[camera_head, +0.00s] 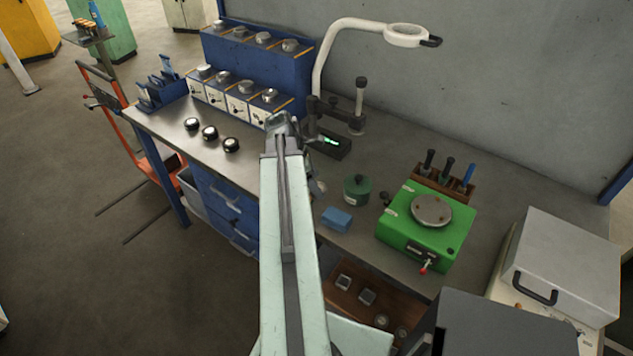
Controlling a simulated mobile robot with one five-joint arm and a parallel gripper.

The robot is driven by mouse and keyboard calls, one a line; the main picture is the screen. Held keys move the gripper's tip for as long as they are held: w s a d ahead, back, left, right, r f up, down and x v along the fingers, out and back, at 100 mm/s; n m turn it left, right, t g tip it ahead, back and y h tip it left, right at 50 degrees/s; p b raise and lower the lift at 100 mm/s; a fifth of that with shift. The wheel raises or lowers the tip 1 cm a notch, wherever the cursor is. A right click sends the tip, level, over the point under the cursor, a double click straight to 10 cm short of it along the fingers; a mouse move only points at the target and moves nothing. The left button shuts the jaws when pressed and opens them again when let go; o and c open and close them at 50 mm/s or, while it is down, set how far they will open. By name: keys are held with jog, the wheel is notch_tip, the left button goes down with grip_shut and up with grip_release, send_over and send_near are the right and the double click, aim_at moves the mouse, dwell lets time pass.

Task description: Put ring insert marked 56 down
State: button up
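My pale green arm reaches up the middle of the view over the workbench (375,170). My gripper (282,122) is at its far end, just in front of the blue rack. The gripper is small and seen from behind, so its fingers and anything between them are hidden. No number 56 can be read anywhere. Several round metal pieces sit in the stepped blue rack (262,58), above white labels on the lower row. Three dark round pieces with shiny tops (210,132) stand in a row on the bench, left of my gripper. I cannot tell which piece is the ring insert.
A ring-lamp magnifier (405,36) and a stand with a dark green-lit device (330,143) are right of my gripper. A green round tin (356,188), blue block (337,219) and green machine (426,228) stand farther right. Bare bench lies around the three dark pieces.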

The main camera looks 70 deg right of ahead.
jog(key=p+v, duration=0.8)
jog(key=v, duration=0.2)
jog(key=shift+r+p, duration=0.3)
jog(key=shift+p, duration=0.1)
jog(key=shift+w, duration=0.15)
jog(key=w+a+f+m+t, duration=0.2)
jog(key=w+a+m+t, duration=0.1)
jog(key=w+a, duration=2.05)
jog(key=w+a+m+y, duration=0.1)
jog(key=w+a, duration=0.2)
jog(key=a, duration=1.1)
jog(key=w+a+m+y, duration=0.1)
jog(key=w+a+m, duration=0.1)
jog(key=a, duration=1.3)
jog(key=shift+w+t, duration=0.4)
jog(key=shift+w, duration=0.4)
